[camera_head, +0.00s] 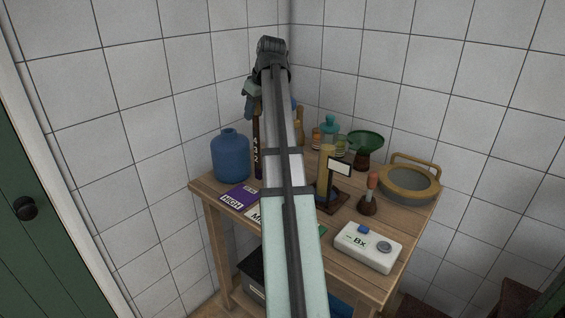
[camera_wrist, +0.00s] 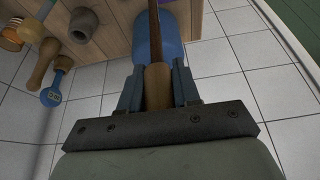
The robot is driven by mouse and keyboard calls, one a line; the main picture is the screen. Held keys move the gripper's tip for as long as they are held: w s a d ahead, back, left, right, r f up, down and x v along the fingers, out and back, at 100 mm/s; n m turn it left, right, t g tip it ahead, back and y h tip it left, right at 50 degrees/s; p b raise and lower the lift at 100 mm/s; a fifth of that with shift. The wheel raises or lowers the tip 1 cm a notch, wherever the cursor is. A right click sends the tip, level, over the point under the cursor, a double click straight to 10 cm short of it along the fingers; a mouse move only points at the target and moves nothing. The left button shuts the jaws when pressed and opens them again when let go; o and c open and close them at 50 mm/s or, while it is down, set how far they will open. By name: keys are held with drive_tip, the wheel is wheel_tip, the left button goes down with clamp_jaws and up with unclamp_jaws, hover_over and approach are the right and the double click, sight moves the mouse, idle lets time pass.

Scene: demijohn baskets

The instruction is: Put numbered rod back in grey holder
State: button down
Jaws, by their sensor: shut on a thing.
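My gripper (camera_wrist: 158,72) is shut on the tan upper end of the numbered rod (camera_wrist: 154,22). The dark brown rod runs down from the fingers in the wrist view. In the head view the rod (camera_head: 257,148) hangs roughly upright, with pale marks on its side, just right of the blue jug (camera_head: 230,158). I cannot tell whether its lower end touches the table. A grey round piece with a dark opening (camera_wrist: 83,22) stands on the table in the wrist view and may be the grey holder. In the head view my arm hides that part of the table.
The wooden table (camera_head: 415,222) stands in a tiled corner. Wooden and blue pieces (camera_wrist: 52,95) stand left in the wrist view.

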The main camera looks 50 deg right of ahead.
drive_tip(key=w+d+r, duration=0.2)
drive_tip(key=w+d, duration=0.2)
drive_tip(key=d, duration=0.7)
drive_tip(key=w+d+r, duration=0.2)
drive_tip(key=w+d, duration=0.2)
drive_tip(key=d, duration=0.7)
wheel_tip(320, 180, down, 10)
drive_tip(key=shift+d, duration=0.4)
drive_tip(key=shift+f, duration=0.1)
drive_tip(key=c, duration=0.8)
unclamp_jaws()
drive_tip(key=v, duration=1.2)
